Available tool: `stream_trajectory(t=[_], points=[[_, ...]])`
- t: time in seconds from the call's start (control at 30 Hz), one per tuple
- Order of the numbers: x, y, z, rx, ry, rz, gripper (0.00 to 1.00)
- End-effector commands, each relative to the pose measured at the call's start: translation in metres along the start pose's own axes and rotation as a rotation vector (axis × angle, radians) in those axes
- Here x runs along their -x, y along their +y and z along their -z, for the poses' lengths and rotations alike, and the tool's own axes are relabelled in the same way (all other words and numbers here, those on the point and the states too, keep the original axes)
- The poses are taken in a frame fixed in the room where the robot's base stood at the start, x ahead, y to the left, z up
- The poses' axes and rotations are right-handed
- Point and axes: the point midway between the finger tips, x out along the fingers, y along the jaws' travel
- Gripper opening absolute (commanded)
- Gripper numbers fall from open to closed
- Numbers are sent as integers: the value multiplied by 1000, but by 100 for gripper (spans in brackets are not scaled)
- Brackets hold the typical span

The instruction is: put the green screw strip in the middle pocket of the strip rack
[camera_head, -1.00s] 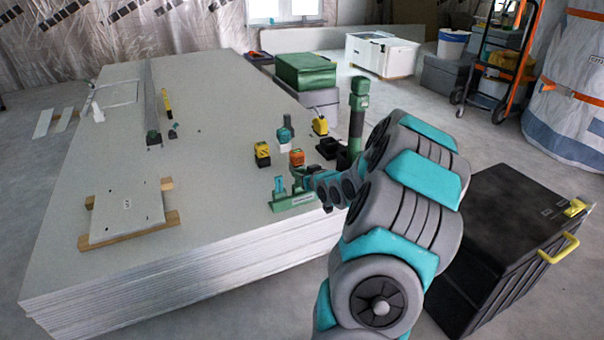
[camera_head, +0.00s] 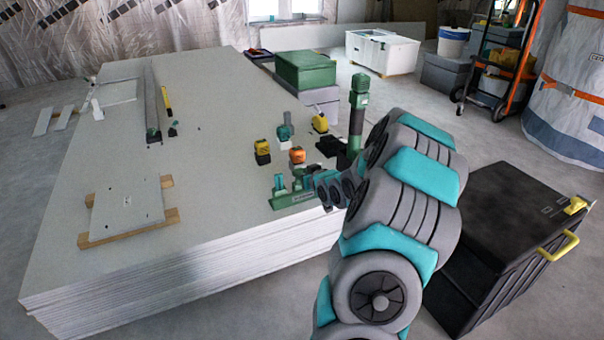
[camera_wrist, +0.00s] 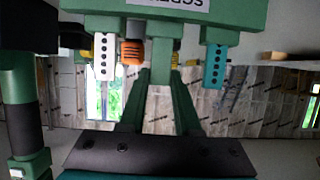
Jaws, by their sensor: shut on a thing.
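The green strip rack (camera_head: 292,199) stands near the right edge of the panel stack; it shows upside down at the top of the wrist view (camera_wrist: 170,12). A white strip with dark holes (camera_wrist: 104,62) and a teal strip (camera_wrist: 214,66) are in its two outer pockets. My gripper (camera_wrist: 161,72) is in line with the middle pocket, between those strips. Its fingers are shut on the green screw strip (camera_wrist: 160,52), little of which shows against the similar green. I cannot tell how deep it sits. In the head view my gripper (camera_head: 309,182) is at the rack, partly hidden.
Yellow (camera_head: 262,151) and orange (camera_head: 297,156) tools stand just behind the rack. A dark green post (camera_head: 357,115) rises close to my arm. A black chest (camera_head: 510,235) is at the right.

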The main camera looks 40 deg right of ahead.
Motion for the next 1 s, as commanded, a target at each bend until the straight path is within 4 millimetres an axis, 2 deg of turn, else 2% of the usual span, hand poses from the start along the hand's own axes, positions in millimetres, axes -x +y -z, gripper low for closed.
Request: stream_trajectory(t=[0.17, 0.2, 0.5, 0.8, 1.0], points=[[0, 0, 0, 0, 0, 0, 0], [0, 0, 0, 0, 0, 0, 35], [0, 0, 0, 0, 0, 0, 66], [3, 0, 0, 0, 0, 0, 66], [28, 0, 1, -1, 1, -1, 66]])
